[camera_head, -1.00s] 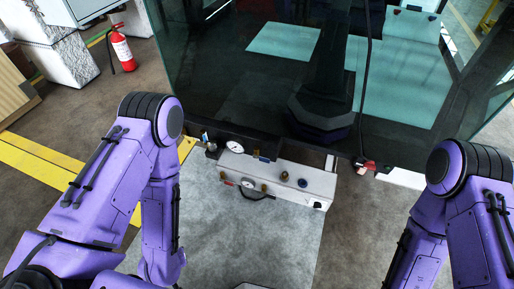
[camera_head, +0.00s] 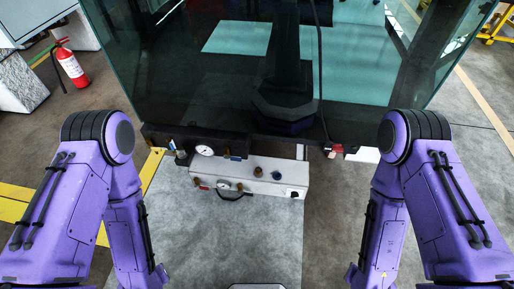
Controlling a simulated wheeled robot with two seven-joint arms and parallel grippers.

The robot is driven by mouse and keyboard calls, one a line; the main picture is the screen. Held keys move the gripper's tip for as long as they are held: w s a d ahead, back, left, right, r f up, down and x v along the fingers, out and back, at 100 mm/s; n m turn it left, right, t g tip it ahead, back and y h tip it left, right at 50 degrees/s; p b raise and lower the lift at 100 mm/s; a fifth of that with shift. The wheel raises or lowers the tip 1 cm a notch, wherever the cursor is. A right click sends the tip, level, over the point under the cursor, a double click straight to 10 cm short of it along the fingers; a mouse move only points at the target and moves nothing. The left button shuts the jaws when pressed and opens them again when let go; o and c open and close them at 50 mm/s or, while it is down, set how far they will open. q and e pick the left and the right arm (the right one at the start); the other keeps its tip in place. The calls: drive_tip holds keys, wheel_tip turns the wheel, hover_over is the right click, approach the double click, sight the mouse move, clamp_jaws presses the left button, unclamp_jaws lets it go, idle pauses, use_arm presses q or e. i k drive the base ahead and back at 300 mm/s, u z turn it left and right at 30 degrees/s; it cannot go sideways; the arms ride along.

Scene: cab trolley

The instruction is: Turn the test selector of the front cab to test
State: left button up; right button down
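The front cab (camera_head: 175,75) has large dark glass panes and stands ahead of me. Below its lower edge is a white box (camera_head: 264,166) with gauges, brass fittings, a black handle and a dark blue round knob (camera_head: 276,175). A round gauge (camera_head: 204,150) sits on the dark bar just above it. I cannot tell which part is the test selector; any labels are too small to read. My two purple arms reach down on either side of the box, apart from it. Both grippers are out of view, below the picture.
A red fire extinguisher (camera_head: 70,65) stands on the floor at the upper left, near concrete blocks. Yellow floor stripes (camera_head: 14,203) run at the left. A red-and-black fitting (camera_head: 335,150) hangs at the cab's lower edge. The grey floor mat (camera_head: 215,235) before the box is clear.

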sight(294, 194)
drive_tip(key=u, duration=1.65)
drive_tip(key=k, duration=1.25)
drive_tip(key=z, duration=1.8)
drive_tip(key=i, duration=0.5)
drive_tip(key=z, duration=0.05)
